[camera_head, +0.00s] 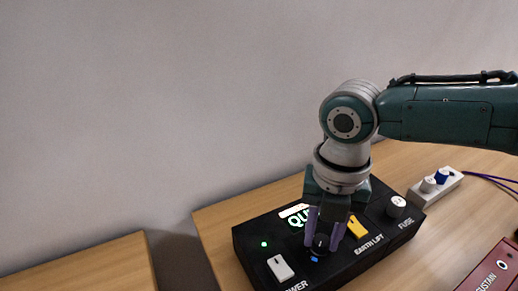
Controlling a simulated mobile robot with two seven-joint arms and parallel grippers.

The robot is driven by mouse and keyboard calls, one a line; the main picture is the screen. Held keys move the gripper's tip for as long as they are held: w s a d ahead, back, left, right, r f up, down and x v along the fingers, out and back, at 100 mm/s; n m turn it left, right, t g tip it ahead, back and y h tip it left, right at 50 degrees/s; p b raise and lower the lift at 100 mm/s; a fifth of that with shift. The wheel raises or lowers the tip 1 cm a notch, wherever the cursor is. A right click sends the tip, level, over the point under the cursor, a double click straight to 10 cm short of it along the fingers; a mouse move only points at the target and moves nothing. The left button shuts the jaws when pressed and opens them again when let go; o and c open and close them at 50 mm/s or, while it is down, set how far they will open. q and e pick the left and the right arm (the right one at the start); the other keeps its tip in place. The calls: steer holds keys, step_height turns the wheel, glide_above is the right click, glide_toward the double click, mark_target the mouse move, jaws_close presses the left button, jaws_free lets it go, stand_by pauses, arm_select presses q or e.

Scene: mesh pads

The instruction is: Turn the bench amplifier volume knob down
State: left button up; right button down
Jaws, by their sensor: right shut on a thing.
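The bench amplifier is a black box (258,250) on the wooden bench, with a green lit display (297,218) partly hidden by my gripper. Its top carries a white power switch (280,268), a yellow earth lift switch (357,227) and a grey-white fuse cap (396,206). My right gripper (325,243) points down over the front middle, its purple fingers shut on the dark volume knob (319,248). A small blue mark shows just below the knob. The knob's own label is hidden. My left gripper is not in view.
A white strip (447,183) with white and blue plugs and a purple cable lies at the back right. A red box (493,270) marked "SUSTAIN" sits at the front right. A gap separates the bench from another wooden surface (90,268) on the left.

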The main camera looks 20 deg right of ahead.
mark_target(322, 239)
steer(key=shift+r, duration=0.1)
stand_by(0.3)
steer(key=c, duration=0.6)
jaws_free()
step_height(322, 239, up, 10)
steer(key=shift+f+p, duration=0.1)
steer(key=shift+p, duration=0.65)
